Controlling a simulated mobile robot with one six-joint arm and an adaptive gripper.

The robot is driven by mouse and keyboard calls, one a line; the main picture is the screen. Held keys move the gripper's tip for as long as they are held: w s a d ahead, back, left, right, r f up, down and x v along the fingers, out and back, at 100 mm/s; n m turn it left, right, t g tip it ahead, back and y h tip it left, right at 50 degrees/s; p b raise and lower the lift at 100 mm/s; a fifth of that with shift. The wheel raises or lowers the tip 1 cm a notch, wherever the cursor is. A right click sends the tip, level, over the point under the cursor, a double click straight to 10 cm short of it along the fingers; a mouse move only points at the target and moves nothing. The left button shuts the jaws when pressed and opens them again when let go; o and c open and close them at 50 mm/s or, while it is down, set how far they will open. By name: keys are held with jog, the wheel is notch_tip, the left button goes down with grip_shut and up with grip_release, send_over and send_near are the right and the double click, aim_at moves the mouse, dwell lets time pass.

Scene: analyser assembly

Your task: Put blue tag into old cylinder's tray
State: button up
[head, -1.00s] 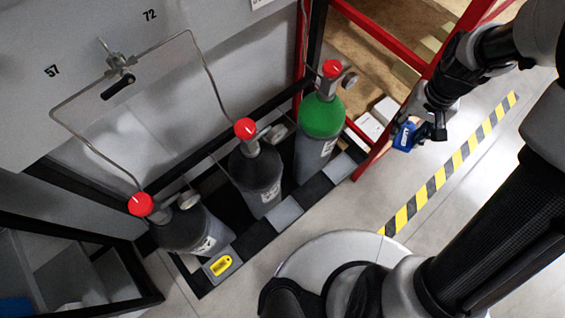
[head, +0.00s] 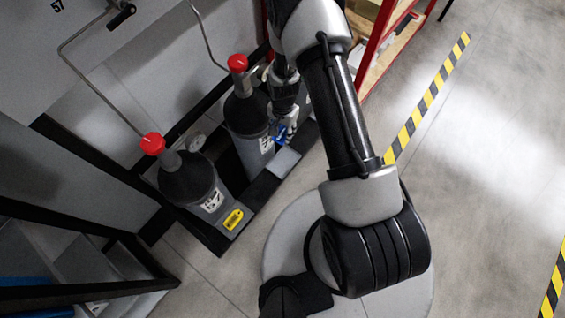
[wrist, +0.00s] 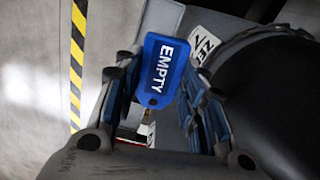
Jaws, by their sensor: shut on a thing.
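The blue tag (wrist: 161,70), printed EMPTY, hangs between the fingers of my gripper (wrist: 157,88) in the wrist view. In the head view the blue tag (head: 280,138) is small and partly covered by my gripper (head: 288,127), which is close to the middle cylinder (head: 246,118) and above its grey tray (head: 285,162). That tray shows no tag on it. The left cylinder (head: 187,180) is dark with a red cap. A yellow tag (head: 233,219) lies on the tray in front of it. I cannot tell which cylinder is the old one.
A black and grey base holds the cylinders along the wall. My arm hides the right end of the row. A red frame (head: 385,45) stands behind the arm. An open shelf (head: 80,265) is at lower left. The floor (head: 470,180) at right is clear.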

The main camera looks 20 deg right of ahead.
jog(key=m+b, duration=0.1)
jog(key=b, duration=0.4)
send_over(283, 162)
notch_tip(283, 162, down, 19)
jog(key=shift+r, duration=0.15)
jog(key=shift+f+b, duration=1.1)
jog(key=shift+f, duration=1.3)
jog(key=shift+f, duration=0.15)
jog(key=o, duration=1)
notch_tip(283, 162, up, 12)
jog(key=p, duration=0.4)
